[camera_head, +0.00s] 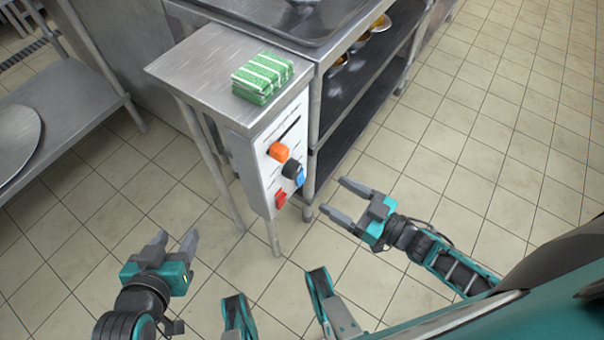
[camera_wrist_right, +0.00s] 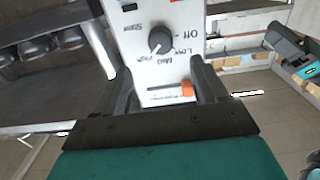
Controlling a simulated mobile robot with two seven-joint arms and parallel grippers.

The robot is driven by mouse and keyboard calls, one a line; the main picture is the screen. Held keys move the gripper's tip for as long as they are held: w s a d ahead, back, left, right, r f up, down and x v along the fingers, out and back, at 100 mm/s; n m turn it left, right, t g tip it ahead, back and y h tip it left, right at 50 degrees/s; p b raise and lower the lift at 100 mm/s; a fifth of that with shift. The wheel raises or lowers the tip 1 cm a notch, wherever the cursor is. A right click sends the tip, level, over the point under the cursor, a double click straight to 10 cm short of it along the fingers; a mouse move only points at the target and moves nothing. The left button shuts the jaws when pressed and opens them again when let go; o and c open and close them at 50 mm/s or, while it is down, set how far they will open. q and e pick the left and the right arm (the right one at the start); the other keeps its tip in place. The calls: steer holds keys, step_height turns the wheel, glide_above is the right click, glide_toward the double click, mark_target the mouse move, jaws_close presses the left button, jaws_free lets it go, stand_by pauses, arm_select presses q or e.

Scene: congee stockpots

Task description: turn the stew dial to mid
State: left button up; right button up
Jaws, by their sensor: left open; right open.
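The control panel (camera_head: 272,165) is the white front of a narrow steel stand. The stew dial (camera_head: 292,168) is a black knob on it. In the right wrist view the dial (camera_wrist_right: 160,41) shows upside down, with Off, Low, Mid and High labels around it and a Stew label beside it. Its pointer setting is too small to tell surely. My right gripper (camera_head: 346,200) is open and empty, to the right of the panel and apart from it. In its wrist view the fingers (camera_wrist_right: 162,70) frame the dial area. My left gripper (camera_head: 175,240) is open and empty over the floor.
An orange slider (camera_head: 278,152), a blue control (camera_head: 300,177) and a red switch (camera_head: 280,199) sit close around the dial. Green striped cloths (camera_head: 262,77) lie on the stand's top. A steel shelf unit (camera_head: 365,75) adjoins it. The floor at right is clear.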

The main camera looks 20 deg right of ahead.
mark_target(297, 173)
steer(key=b+x, duration=0.1)
steer(key=x, duration=0.9)
steer(key=shift+b, duration=0.3)
steer(key=c, duration=1.1)
